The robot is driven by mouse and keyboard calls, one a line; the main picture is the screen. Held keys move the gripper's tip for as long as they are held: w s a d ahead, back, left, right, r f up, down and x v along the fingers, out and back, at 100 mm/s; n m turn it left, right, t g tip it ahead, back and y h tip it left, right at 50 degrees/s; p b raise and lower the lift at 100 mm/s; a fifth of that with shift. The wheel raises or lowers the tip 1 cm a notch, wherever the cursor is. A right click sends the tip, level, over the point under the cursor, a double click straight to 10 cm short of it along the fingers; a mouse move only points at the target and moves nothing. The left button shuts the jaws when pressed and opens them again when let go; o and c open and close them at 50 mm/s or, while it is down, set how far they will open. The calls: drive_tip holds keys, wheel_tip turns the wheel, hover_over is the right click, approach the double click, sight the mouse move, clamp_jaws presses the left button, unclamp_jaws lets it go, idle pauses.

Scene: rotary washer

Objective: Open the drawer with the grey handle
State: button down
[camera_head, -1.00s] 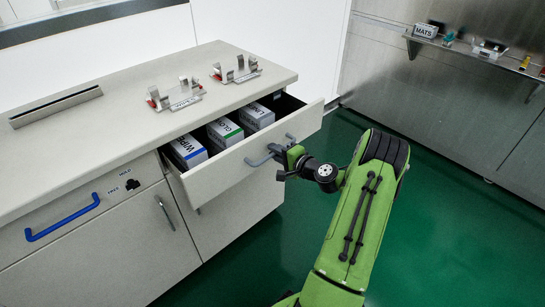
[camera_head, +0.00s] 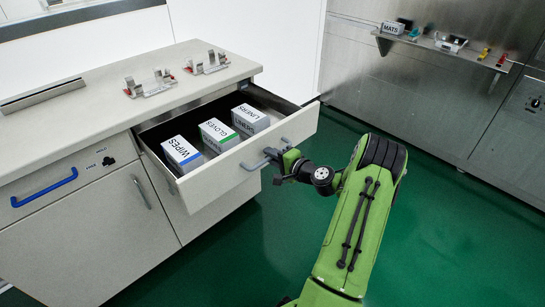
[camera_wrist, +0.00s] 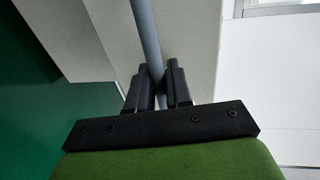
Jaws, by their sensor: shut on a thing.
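The drawer (camera_head: 222,173) with the grey handle (camera_head: 256,162) stands well out from the white cabinet. Inside it are boxes marked WIPES (camera_head: 182,153), GLOVES (camera_head: 218,135) and LINERS (camera_head: 250,119). My gripper (camera_head: 276,159) is at the right part of the grey handle, in front of the drawer. In the wrist view, the grey handle bar (camera_wrist: 150,45) runs between the two black fingers of my gripper (camera_wrist: 160,86), which are shut on it. The fingers hide a small part of the bar.
A closed drawer with a blue handle (camera_head: 44,188) is at the left, above a cabinet door (camera_head: 125,232). Metal fixtures (camera_head: 149,83) stand on the countertop (camera_head: 75,125). The green floor (camera_head: 250,265) before the drawer is clear. A shelf (camera_head: 440,45) is on the right wall.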

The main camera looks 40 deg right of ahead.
idle(0.3)
drive_tip(key=c, duration=1.2)
unclamp_jaws()
drive_tip(key=shift+c, duration=0.2)
drive_tip(key=p+v, duration=0.2)
drive_tip(key=v, duration=1.3)
drive_tip(key=shift+s+p, duration=0.3)
drive_tip(key=shift+s, duration=0.05)
